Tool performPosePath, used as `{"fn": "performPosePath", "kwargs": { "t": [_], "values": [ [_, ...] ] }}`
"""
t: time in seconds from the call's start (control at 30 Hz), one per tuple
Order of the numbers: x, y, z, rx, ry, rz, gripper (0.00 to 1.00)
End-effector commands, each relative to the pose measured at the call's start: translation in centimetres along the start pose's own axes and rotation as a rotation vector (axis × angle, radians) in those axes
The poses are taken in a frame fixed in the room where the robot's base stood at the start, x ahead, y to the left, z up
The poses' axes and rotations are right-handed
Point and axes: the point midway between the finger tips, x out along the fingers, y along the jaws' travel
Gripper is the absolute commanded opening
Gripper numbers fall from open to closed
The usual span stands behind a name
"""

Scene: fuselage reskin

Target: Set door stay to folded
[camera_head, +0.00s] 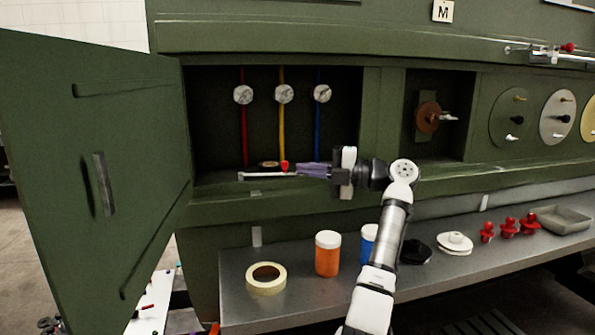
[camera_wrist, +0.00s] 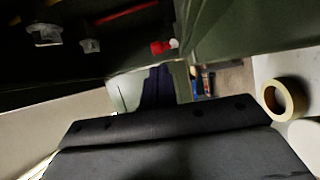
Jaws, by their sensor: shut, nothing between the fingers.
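The open green door (camera_head: 95,150) swings out at the left of a recessed bay. A pale rod, seemingly the door stay (camera_head: 268,177), lies about level along the bay's lower edge, with a red knob (camera_head: 285,167) close by. Its far connection to the door or frame is not clear. My gripper (camera_head: 306,170) reaches in from the right, with purplish fingers beside the red knob. In the wrist view the red knob (camera_wrist: 163,47) shows just beyond the dark fingers (camera_wrist: 157,85). The fingers are shut and empty; whether they touch the rod or knob cannot be told.
Gauges (camera_head: 284,94) on coloured lines hang inside the bay. A grey shelf (camera_head: 450,255) below holds a tape roll (camera_head: 266,279), an orange jar (camera_head: 327,255), a blue jar (camera_head: 368,240) and red fittings (camera_head: 509,228). The space left of the rod, before the door, looks free.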

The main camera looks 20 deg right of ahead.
Motion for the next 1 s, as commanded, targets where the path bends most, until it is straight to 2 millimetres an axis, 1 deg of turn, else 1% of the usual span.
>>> {"fn": "performPosePath", "kwargs": {
  "t": [0.03, 0.2, 0.3, 0.43, 0.53, 0.63, 1.0],
  "values": [
    [-1.3, -0.1, 0.1, -0.002, -0.004, 0.002, 0.0],
    [-5.4, -0.1, 0.0, -0.001, -0.004, 0.002, 0.0],
    [-7.5, 0.0, 0.0, 0.0, -0.003, 0.001, 0.0],
    [-9.5, 0.1, 0.0, -0.001, -0.002, 0.001, 0.0],
    [-10.3, 0.0, 0.0, 0.0, -0.001, 0.001, 0.0],
    [-10.8, 0.0, 0.0, -0.001, 0.0, 0.0, 0.0],
    [-10.9, 0.0, 0.0, -0.001, 0.0, 0.001, 0.0]
  ]
}}
